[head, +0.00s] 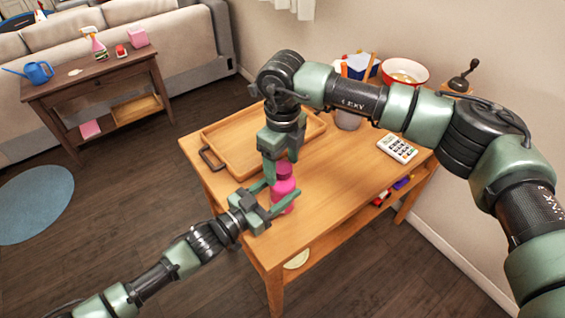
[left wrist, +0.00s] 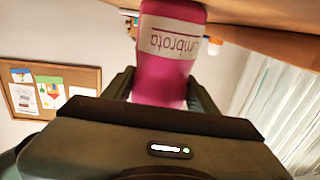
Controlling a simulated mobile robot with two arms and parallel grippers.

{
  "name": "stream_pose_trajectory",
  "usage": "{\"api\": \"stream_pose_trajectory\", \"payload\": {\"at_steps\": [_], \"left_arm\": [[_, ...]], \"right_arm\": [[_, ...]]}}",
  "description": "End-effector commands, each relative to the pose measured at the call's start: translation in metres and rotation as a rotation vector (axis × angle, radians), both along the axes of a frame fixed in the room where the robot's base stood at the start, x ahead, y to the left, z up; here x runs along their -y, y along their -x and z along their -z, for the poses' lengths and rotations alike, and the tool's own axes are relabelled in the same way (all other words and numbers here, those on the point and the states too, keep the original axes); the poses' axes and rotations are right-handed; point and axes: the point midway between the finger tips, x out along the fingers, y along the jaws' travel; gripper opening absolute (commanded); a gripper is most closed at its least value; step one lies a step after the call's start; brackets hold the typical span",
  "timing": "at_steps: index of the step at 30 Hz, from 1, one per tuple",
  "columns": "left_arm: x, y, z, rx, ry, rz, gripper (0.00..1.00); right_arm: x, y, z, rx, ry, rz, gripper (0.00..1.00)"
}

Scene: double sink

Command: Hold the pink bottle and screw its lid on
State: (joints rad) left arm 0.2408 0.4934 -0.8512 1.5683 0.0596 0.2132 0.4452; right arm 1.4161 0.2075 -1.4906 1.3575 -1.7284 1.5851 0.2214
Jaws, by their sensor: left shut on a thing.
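The pink bottle (head: 284,188) stands upright at the near left part of the wooden table. My left gripper (head: 279,198) is shut on its body from the lower left. In the left wrist view the bottle (left wrist: 165,75) appears upside down between my fingers, with a pale label. The darker pink lid (head: 284,169) shows at the bottle's top. My right gripper (head: 281,162) points down from above, with its fingers at the lid. Whether they grip the lid or only surround it is hard to tell, as the gripper partly hides it.
A wooden tray (head: 222,165) with a dark handle lies behind the bottle on the table (head: 340,190). A calculator (head: 397,149), a red bowl (head: 405,73), a grey pen cup (head: 348,121) and a coffee grinder (head: 462,78) stand farther right and back. The table's front left edge is close to the bottle.

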Motion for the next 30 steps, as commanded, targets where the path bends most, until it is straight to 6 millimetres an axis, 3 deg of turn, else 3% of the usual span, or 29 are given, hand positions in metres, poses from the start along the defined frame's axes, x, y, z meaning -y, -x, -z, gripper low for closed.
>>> {"api": "stream_pose_trajectory", "payload": {"at_steps": [11, 24, 30], "left_arm": [[0.0, 0.0, 0.0, -0.001, -0.001, 0.0, 0.0], [0.0, 0.0, 0.0, -0.001, -0.001, 0.0, 0.0], [0.0, 0.0, 0.0, -0.001, -0.001, 0.0, 0.0]], "right_arm": [[0.0, -0.001, -0.008, 0.001, -0.002, -0.002, 0.65], [0.0, -0.001, -0.094, 0.002, -0.001, -0.001, 0.65], [0.0, 0.0, -0.116, 0.001, -0.001, -0.001, 0.65]]}}
